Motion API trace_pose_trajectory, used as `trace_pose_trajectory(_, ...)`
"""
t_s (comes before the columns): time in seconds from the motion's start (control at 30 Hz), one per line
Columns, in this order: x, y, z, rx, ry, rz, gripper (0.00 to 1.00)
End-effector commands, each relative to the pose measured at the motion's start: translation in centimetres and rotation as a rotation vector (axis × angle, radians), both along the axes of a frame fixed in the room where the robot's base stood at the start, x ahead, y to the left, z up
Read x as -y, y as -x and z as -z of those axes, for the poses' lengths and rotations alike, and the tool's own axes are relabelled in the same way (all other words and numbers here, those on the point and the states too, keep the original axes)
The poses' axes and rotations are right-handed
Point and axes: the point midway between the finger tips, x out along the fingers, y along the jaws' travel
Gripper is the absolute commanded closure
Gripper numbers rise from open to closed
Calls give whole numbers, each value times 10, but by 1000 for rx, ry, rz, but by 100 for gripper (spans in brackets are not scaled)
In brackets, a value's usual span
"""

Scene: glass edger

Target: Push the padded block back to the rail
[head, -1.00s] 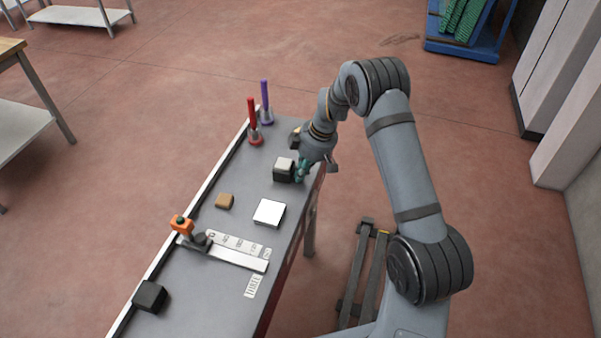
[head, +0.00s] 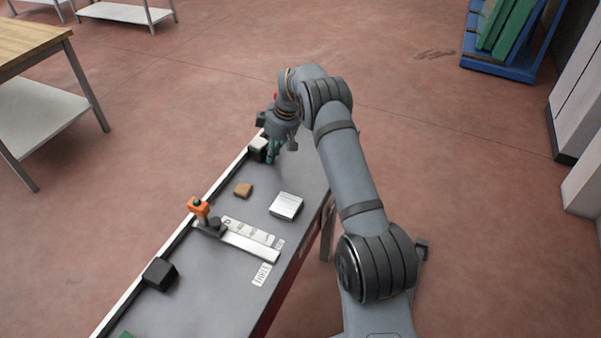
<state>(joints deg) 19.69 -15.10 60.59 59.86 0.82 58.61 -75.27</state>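The padded block (head: 258,146), dark with a pale top, stands at the far end of the grey bench (head: 232,285). It is at or very close to the rail (head: 166,250), the pale strip with a dark line along the bench's left edge. I cannot tell whether it touches the rail. My gripper (head: 273,153) points down with its teal fingertips just right of the block, on the side away from the rail. The fingers are small and partly merged in the picture, so their opening is unclear.
A black block (head: 159,274) sits by the rail at the near end. An orange-topped stop (head: 199,208) with a pale scale bar (head: 250,247) crosses the bench. A tan block (head: 243,190) and a white-topped block (head: 286,205) stand mid-bench.

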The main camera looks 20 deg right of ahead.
Motion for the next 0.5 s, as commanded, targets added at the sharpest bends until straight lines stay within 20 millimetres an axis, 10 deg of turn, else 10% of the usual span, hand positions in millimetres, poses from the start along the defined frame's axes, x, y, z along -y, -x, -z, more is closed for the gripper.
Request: trace_pose_trajectory(0.5, -1, 4, 0, 9, -4, -8, 100)
